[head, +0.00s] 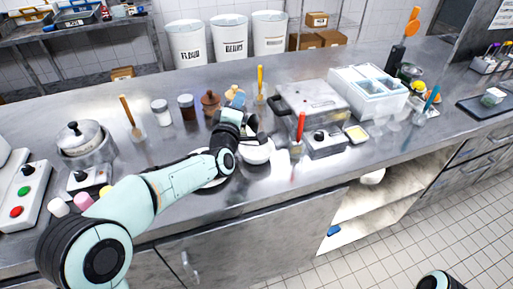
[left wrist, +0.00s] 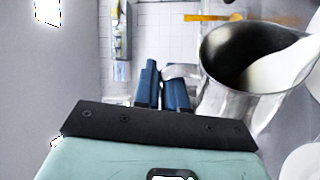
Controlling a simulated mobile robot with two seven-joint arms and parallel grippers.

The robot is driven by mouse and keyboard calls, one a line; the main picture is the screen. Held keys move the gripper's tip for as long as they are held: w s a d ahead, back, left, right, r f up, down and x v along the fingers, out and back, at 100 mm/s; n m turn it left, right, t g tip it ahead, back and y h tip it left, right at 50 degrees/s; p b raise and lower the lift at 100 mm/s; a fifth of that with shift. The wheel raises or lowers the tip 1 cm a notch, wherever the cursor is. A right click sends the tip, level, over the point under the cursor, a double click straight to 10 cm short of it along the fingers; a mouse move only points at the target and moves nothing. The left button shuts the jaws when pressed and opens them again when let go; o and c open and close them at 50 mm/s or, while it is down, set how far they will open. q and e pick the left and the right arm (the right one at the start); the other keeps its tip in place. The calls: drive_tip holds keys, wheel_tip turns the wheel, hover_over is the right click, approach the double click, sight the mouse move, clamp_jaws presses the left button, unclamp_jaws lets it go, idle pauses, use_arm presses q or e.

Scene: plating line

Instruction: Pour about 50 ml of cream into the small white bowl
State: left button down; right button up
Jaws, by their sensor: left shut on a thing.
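My left gripper (head: 236,108) is over the counter, beside and above the small white bowl (head: 257,153). In the left wrist view its blue fingers (left wrist: 164,90) are shut on the handle of a metal jug (left wrist: 222,82). White cream (left wrist: 283,68) shows inside the jug, lying towards its right side, so the jug looks tilted. Whether cream is running out over the lip cannot be told. In the head view the jug is mostly hidden behind my gripper, and the bowl's contents cannot be made out. My right gripper is not in view.
A white plate (head: 212,182) lies partly under my left arm. Jars (head: 187,106), a brown pot (head: 210,103), a steel lidded container (head: 312,104) and a red-handled tool (head: 300,127) stand nearby. The counter front right of the bowl is clear.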

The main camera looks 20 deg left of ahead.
use_arm(q)
drive_tip(key=shift+s+d+f+m+t+b, duration=0.2)
drive_tip(key=shift+d+f+m+t+b, duration=0.1)
drive_tip(key=shift+d+m+b, duration=0.6)
idle(1.9)
drive_tip(key=a+n+p, duration=0.1)
drive_tip(key=a+r+n+p, duration=0.1)
drive_tip(key=p, duration=0.1)
drive_tip(key=a+r+p, duration=0.1)
drive_tip(key=shift+w+r+n+g+p, duration=0.15)
drive_tip(key=shift+w+n+g+p, duration=0.15)
drive_tip(key=shift+n+g, duration=0.1)
drive_tip(key=b, duration=0.1)
drive_tip(key=f+n+b, duration=0.1)
drive_tip(key=a+f+b, duration=0.1)
drive_tip(key=shift+w+a+f+g, duration=0.1)
drive_tip(key=shift+w+f+g, duration=0.1)
drive_tip(key=shift+w+g, duration=0.1)
drive_tip(key=shift+w+a+f+n, duration=0.1)
drive_tip(key=shift+a+f+n, duration=0.1)
drive_tip(key=shift+n, duration=0.2)
drive_tip(key=shift+s+d+r, duration=0.15)
drive_tip(key=shift+s+r, duration=0.15)
drive_tip(key=shift+r, duration=0.05)
drive_tip(key=shift+w, duration=0.1)
drive_tip(key=shift+w+f, duration=0.1)
